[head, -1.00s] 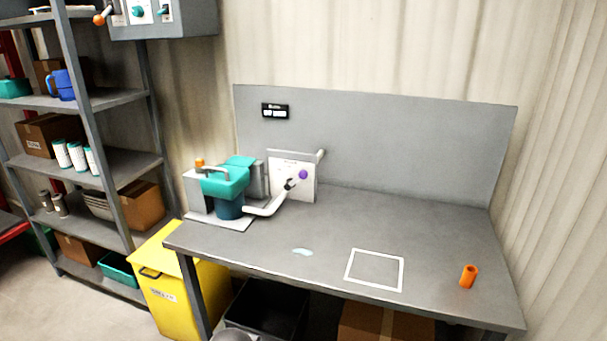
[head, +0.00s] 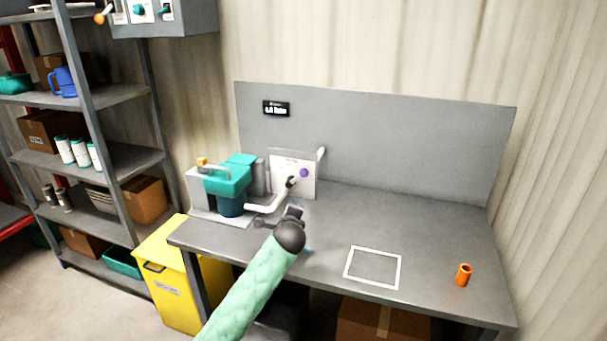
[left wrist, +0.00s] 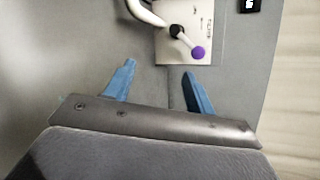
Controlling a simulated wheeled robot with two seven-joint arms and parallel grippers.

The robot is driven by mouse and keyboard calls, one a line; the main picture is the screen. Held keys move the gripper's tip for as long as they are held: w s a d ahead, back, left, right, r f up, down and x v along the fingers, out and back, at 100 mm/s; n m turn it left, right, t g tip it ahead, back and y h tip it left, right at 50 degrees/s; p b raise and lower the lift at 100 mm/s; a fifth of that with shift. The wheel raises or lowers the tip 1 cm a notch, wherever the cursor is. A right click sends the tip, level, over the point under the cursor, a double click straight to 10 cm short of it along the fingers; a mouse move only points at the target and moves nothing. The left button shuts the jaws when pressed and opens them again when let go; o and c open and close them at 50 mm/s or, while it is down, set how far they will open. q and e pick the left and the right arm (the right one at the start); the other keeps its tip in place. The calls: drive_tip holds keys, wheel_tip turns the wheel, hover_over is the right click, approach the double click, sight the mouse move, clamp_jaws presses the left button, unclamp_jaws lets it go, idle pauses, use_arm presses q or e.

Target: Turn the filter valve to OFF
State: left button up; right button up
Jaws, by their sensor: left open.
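The filter valve shows as a purple knob (head: 304,173) on a dark lever at a white panel (head: 308,188), joined to a white pipe (head: 262,208) from the teal filter unit (head: 228,183). In the left wrist view the purple knob (left wrist: 198,53) and black hub (left wrist: 176,31) lie beyond the fingertips, on the white panel (left wrist: 200,15). My left gripper (head: 281,216) is in front of the panel, over the bench. Its blue fingers (left wrist: 158,75) are apart with nothing between them. The panel lettering is too small to read. My right gripper is not in view.
The grey bench (head: 340,225) bears a white square outline (head: 349,265) and an orange cylinder (head: 464,275) at right. A grey backboard (head: 400,145) with a small black display (head: 276,109) stands behind. A yellow bin (head: 172,285) and shelves (head: 90,100) are at left.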

use_arm(q)
drive_tip(key=w+d+r+m+t, duration=0.1)
drive_tip(key=w+m+t, duration=0.1)
drive_tip(key=w+m, duration=0.4)
drive_tip(key=m+t+h+p, duration=0.1)
drive_tip(key=m+h, duration=0.2)
drive_tip(key=m, duration=0.9)
approach(303, 176)
drive_tip(key=w, duration=0.6)
drive_tip(key=w+d+p, duration=0.1)
drive_tip(key=w, duration=0.1)
drive_tip(key=shift+w+d+f+p, duration=0.1)
drive_tip(key=shift+w+f+p, duration=0.05)
drive_tip(key=shift+w+p, duration=0.2)
drive_tip(key=shift+w+d, duration=0.1)
drive_tip(key=shift+w, duration=0.75)
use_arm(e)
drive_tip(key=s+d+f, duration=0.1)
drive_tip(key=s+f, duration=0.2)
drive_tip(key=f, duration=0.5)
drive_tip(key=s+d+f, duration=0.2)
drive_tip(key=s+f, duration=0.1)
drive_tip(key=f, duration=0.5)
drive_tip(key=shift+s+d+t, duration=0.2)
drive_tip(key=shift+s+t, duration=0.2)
use_arm(q)
drive_tip(key=shift+c, duration=0.2)
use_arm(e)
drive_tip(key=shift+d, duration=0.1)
